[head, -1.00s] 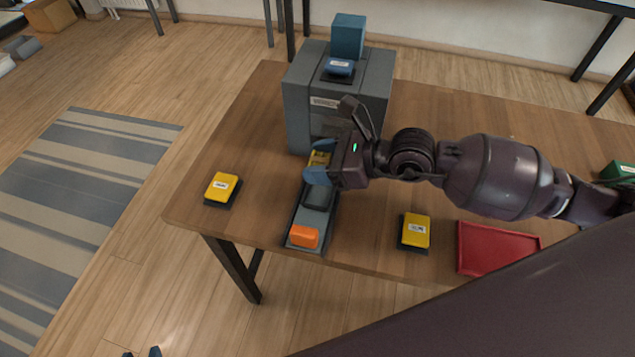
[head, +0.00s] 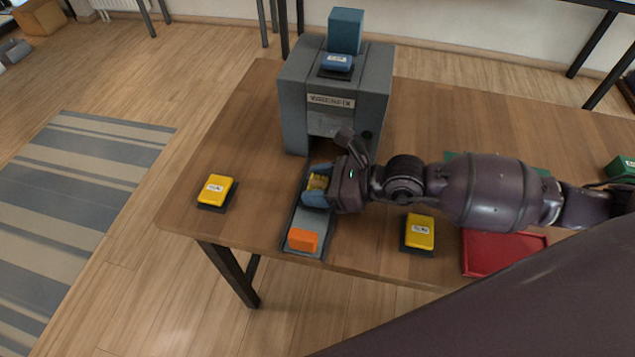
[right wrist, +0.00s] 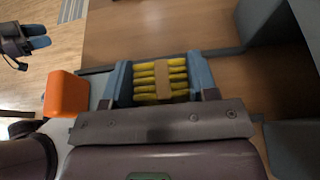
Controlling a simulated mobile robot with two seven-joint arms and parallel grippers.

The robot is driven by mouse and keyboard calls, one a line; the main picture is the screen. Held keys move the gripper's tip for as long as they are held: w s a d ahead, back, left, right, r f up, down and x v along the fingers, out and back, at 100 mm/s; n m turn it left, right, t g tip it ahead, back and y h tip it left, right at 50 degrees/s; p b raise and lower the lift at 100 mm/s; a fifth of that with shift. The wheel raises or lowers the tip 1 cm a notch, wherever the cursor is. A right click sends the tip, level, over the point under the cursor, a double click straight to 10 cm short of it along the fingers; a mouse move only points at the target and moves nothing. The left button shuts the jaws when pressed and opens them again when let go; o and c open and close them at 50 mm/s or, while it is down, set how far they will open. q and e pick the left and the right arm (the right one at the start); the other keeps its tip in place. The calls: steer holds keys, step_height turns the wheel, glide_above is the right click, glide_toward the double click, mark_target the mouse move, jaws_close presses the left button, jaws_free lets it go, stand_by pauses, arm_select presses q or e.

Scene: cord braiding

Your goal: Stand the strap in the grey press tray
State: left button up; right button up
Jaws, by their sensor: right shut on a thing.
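The strap (right wrist: 160,80) is a bundle of several yellow strands with a tan band around the middle. My right gripper (head: 318,184) is shut on it, a blue finger on either side, and it also shows in the head view (head: 317,182). The gripper is over the long grey press tray (head: 313,219), which extends from the front of the grey press (head: 335,100). I cannot tell whether the strap touches the tray floor. An orange block (head: 302,240) sits at the tray's near end. My left gripper (right wrist: 35,36) shows small in the right wrist view; its opening is unclear.
Yellow boxes on dark bases stand left (head: 215,190) and right (head: 419,231) of the tray. A blue button (head: 337,62) and blue block (head: 345,30) top the press. The table's front edge is close.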

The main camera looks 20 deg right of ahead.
steer(key=shift+f, duration=0.3)
steer(key=o, duration=0.9)
steer(key=shift+s, duration=0.1)
steer(key=shift+r, duration=0.25)
steer(key=v, duration=0.9)
steer(key=shift+d, duration=0.15)
steer(key=shift+v, duration=0.95)
steer(key=shift+s+d+r, duration=0.25)
